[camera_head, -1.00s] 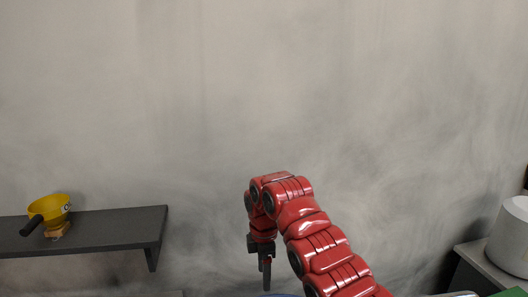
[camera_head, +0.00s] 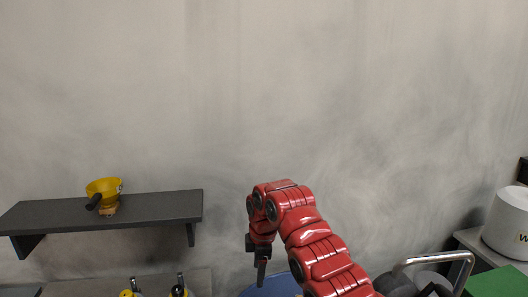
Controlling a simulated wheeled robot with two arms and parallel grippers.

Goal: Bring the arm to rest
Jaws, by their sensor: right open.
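My right arm, red with dark joints, rises from the bottom of the head view and bends over at the top. My right gripper (camera_head: 261,268) hangs from it, dark and pointing down, seen nearly edge-on. It is open, and nothing shows between its fingers. It is in front of the grey wall, just above the top edge of a blue round thing (camera_head: 272,287) at the bottom. I cannot tell whether the two touch. My left gripper is not in view.
A dark wall shelf (camera_head: 150,207) on the left bears a yellow bowl-like thing (camera_head: 102,188) with a dark handle. Bottles with yellow and black tops (camera_head: 179,291) stand below. At right are a metal handle (camera_head: 465,264), a green surface (camera_head: 498,283) and a white round container (camera_head: 508,224).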

